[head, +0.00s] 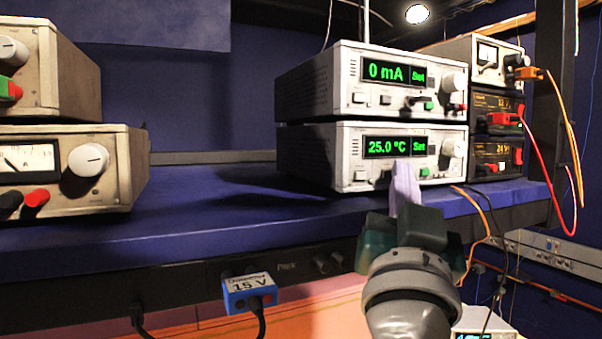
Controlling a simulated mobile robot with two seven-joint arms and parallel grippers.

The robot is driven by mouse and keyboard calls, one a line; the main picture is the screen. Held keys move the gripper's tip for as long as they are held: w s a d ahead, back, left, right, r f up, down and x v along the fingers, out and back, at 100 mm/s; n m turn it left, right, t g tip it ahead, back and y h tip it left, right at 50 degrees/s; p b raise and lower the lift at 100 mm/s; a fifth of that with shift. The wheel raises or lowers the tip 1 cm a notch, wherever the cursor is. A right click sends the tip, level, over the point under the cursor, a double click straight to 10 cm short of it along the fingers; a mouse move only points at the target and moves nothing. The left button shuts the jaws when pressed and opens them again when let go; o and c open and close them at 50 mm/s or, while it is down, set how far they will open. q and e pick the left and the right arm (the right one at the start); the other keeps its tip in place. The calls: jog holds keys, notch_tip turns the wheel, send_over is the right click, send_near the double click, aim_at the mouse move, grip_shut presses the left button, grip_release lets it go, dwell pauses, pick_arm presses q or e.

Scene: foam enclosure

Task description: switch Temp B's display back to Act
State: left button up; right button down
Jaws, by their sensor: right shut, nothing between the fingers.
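The temperature unit (330,165) is the lower of two stacked silver instruments on the blue shelf. Its display (394,145) reads 25.0 °C and Set in green. I cannot read a Temp B label on it. A round knob (454,147) is at the right of its panel, and a small button (360,175) shows at the lower left. My right gripper (404,168) is shut and empty, its pale fingertips in front of the panel just below the display. It hides part of the lower panel, and I cannot tell whether it touches. My left gripper is not in view.
The upper silver unit (320,85) reads 0 mA and Set. Dark supplies (497,155) with red plugs and hanging cables stand close on the right. Beige instruments (70,180) are stacked at the left. The shelf (220,210) between is clear.

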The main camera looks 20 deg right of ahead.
jog(key=shift+w+a+f+n+y, duration=0.1)
jog(key=shift+w+f+n+y, duration=0.05)
jog(key=shift+f+n+y, duration=0.15)
jog(key=shift+w+a+f+n+y, duration=0.1)
jog(key=shift+f+y, duration=0.1)
jog(key=shift+f, duration=0.2)
jog(key=shift+s+f, duration=0.1)
jog(key=shift+s+a+f, duration=0.15)
jog(key=shift+s+f, duration=0.1)
jog(key=shift+s, duration=0.1)
jog(key=s+p, duration=0.2)
jog(key=s, duration=0.3)
jog(key=shift+s+r+p, duration=0.15)
jog(key=shift+r+p, duration=0.05)
jog(key=shift+p, duration=0.1)
jog(key=shift+d, duration=0.2)
